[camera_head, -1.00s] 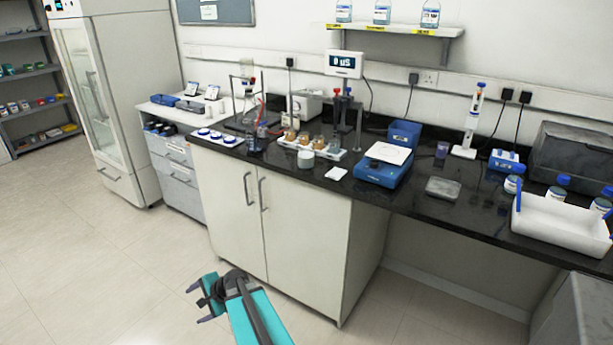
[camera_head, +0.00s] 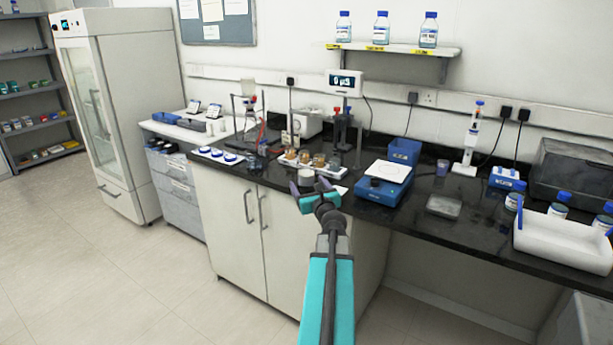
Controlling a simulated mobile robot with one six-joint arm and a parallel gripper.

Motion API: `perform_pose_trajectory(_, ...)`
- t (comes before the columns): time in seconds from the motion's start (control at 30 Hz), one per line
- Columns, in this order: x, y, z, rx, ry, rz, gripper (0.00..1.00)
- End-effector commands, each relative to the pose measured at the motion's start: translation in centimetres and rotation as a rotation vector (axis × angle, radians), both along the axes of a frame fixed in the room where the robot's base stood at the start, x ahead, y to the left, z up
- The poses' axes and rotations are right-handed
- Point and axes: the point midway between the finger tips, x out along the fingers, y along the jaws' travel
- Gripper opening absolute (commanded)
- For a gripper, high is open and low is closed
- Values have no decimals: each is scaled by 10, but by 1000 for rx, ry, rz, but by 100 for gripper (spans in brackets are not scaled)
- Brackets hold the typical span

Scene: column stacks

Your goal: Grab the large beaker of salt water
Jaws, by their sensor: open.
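A small whitish beaker-like vessel (camera_head: 306,175) stands near the front edge of the black bench, in front of a white tray (camera_head: 326,171) holding several small vessels with amber-brown contents. I cannot tell whether it is the large beaker of salt water; no label is readable. My gripper (camera_head: 305,188) is open and empty. In the picture it lies just below the whitish vessel, at the bench's front edge, and appears apart from it. My teal arm reaches up from the bottom of the view.
Left are blue-topped dishes (camera_head: 217,153) and a stand with glassware (camera_head: 248,104). A white basin (camera_head: 562,240) is at far right. Open floor lies left.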

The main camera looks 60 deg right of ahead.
Motion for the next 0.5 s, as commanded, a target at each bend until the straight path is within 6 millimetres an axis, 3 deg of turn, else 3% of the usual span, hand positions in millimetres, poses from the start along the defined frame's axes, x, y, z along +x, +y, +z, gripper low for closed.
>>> perform_pose_trajectory(0.13, -20, -16, 17, 25, -61, -45, 74)
perform_pose_trajectory(0.5, -22, -17, 19, 28, -68, -50, 74)
